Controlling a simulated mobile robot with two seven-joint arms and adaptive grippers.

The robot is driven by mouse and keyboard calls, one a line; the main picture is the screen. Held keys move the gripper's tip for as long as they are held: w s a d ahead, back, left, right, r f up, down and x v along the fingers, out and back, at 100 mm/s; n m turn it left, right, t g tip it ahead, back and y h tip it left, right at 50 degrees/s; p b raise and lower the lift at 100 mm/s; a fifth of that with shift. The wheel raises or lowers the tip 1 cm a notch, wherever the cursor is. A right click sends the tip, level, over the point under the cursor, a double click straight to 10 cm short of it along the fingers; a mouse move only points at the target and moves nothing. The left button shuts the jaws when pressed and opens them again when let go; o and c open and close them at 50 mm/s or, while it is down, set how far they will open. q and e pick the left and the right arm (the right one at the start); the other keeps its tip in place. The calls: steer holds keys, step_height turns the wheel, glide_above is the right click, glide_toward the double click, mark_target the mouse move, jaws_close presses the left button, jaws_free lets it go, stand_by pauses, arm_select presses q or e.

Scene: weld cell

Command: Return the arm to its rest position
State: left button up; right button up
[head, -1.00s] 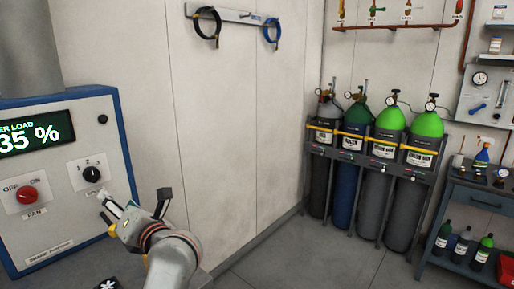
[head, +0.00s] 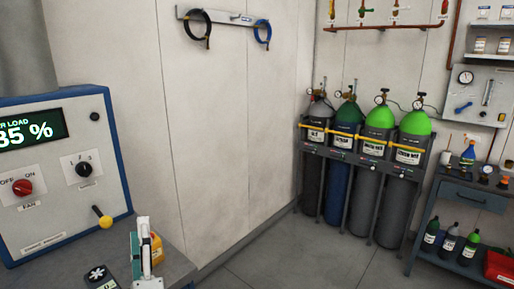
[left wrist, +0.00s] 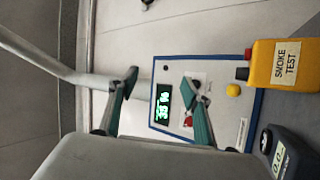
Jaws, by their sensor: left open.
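My left gripper (head: 142,246) is low in the head view, in front of the fan control panel (head: 110,185) and apart from it. In the left wrist view its two green-padded fingers (left wrist: 160,88) are spread with nothing between them; the panel (left wrist: 240,130) shows beyond them. My right gripper is in neither view.
A yellow smoke test bottle (left wrist: 283,65) and a dark handheld meter (left wrist: 290,152) are near the left gripper; the meter (head: 100,277) also shows in the head view. Gas cylinders (head: 380,130) stand in a rack by the far wall. The floor between is clear.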

arm_select(q)
steer(key=s+d+f+m+g+h, duration=0.1)
steer(key=s+d+f+m+h, duration=0.15)
steer(key=f+m+h, duration=0.35)
steer(key=s+d+f+m+g+h, duration=0.25)
steer(key=f+m, duration=0.25)
steer(key=f, duration=0.4)
steer(key=s+d+f+m+g+h, duration=0.1)
steer(key=d+f+m+h, duration=0.2)
steer(key=f+m, duration=0.3)
steer(key=s+a+f+m+g, duration=0.1)
steer(key=s+f+g, duration=0.3)
steer(key=s+f, duration=0.4)
steer(key=s+a+f+m+g, duration=0.2)
steer(key=s+f, duration=0.6)
steer(key=f, duration=0.5)
steer(key=shift+a+m+g+y, duration=0.15)
steer(key=shift+m+g+y, duration=0.3)
steer(key=shift+m+g, duration=0.45)
